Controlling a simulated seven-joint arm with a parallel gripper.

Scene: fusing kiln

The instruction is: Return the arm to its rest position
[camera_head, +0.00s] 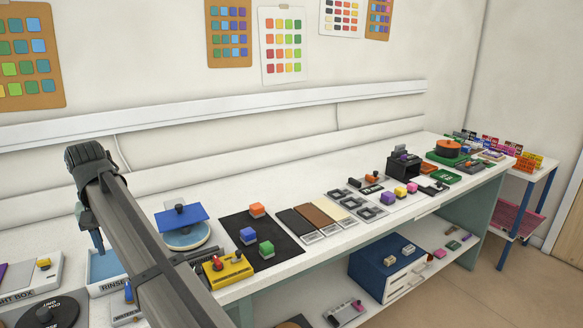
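My arm rises from the lower middle of the head view toward the upper left, with a bent dark joint at its top. My gripper (97,243) seems to hang below that joint, partly hidden behind the arm, over the left part of the white bench (310,185). Its fingers are too small and hidden to tell whether they are open or shut. I see nothing clearly held in it.
Near my arm are a blue-topped round device (181,217), a yellow block with knobs (227,268), a black mat (282,247) with coloured cubes, and a rinse tray (106,267). A black kiln-like box (404,165) stands farther right. Air above the bench is free.

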